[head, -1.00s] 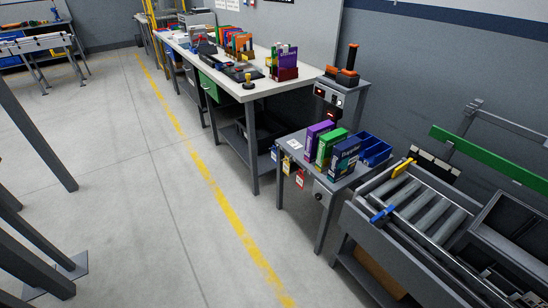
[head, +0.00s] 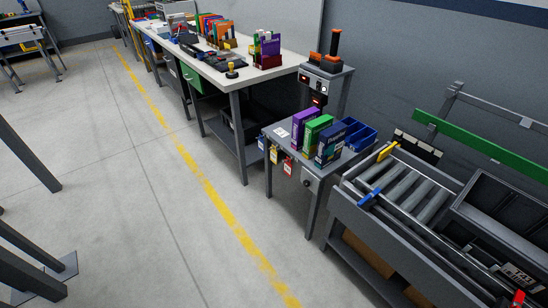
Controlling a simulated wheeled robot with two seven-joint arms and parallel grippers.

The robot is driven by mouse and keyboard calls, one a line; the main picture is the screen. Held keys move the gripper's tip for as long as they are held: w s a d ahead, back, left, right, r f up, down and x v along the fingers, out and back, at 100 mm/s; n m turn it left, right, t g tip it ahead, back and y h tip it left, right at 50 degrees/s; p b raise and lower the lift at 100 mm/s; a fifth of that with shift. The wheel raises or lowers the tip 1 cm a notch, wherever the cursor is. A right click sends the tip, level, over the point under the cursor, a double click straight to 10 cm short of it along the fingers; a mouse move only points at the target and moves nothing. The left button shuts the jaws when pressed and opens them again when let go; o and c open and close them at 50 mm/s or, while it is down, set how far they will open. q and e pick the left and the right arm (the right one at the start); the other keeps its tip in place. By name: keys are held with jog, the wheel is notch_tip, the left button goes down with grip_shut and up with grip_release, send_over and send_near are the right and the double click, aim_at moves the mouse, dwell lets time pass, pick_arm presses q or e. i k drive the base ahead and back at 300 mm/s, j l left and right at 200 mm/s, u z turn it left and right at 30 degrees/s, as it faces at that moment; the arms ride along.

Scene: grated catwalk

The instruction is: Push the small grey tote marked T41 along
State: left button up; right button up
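A dark grey tote (head: 470,209) sits at the right edge of the head view, at the far right of the roller conveyor, and is cut off by the picture edge. A white label (head: 519,274) is on its near side; its marking is small and tilted, and looks like T41 or similar. The tote looks open at the top and dark inside. Neither of my grippers is in view, so nothing of mine shows touching the tote.
The roller conveyor (head: 408,192) has a blue clamp (head: 369,198) and a yellow clamp (head: 387,152) on its rails. A green bar (head: 490,145) runs behind it. A small grey table (head: 282,131) with boxes stands left of it.

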aim_at(521, 264)
jog(key=z, duration=2)
jog(key=i+l, duration=0.3)
jog(key=u, duration=0.05)
